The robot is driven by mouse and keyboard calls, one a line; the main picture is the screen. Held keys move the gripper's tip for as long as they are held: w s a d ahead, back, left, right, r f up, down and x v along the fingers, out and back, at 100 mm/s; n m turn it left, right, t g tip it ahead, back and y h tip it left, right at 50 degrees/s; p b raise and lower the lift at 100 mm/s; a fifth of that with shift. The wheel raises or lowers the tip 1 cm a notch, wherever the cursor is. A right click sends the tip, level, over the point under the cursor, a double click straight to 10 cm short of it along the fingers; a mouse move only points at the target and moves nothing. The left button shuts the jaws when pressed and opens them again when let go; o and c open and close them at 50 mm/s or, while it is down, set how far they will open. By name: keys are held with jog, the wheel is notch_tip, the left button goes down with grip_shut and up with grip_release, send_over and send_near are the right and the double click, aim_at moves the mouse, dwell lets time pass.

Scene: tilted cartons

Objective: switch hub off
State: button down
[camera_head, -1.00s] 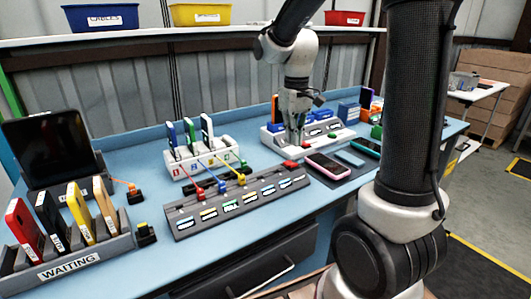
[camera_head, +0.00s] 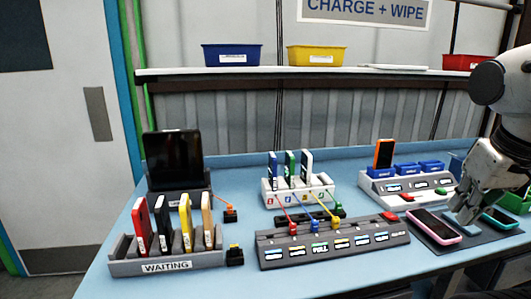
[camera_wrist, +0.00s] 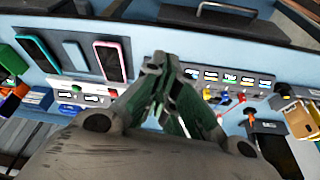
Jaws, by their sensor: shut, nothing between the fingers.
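The hub (camera_head: 332,246) is a long dark grey strip on the blue table, with a row of labelled ports along its front. A red switch (camera_head: 389,216) sits at its back right end. Red, blue and yellow plugs with cords stand at its back. The hub also shows right of my fingers in the wrist view (camera_wrist: 240,77); I cannot make out the red switch there. My gripper (camera_head: 464,212) is shut and empty, above the phone mat and right of the hub, apart from it. Its fingers also show in the wrist view (camera_wrist: 170,62).
A pink-edged phone (camera_head: 434,228) and a teal-edged phone (camera_head: 499,218) lie on the dark mat. A white station (camera_head: 385,197) with blue blocks stands behind. A white rack (camera_head: 271,201) holds upright phones behind the hub. The WAITING rack (camera_head: 168,266) is at left.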

jog(key=shift+r, duration=0.3)
jog(key=w+m+g, duration=0.6)
jog(key=w+m, duration=0.9)
jog(key=w, duration=0.7)
jog(key=shift+w+a+r+m, duration=0.25)
jog(key=shift+w+a+m, duration=0.1)
jog(key=shift+m, duration=0.05)
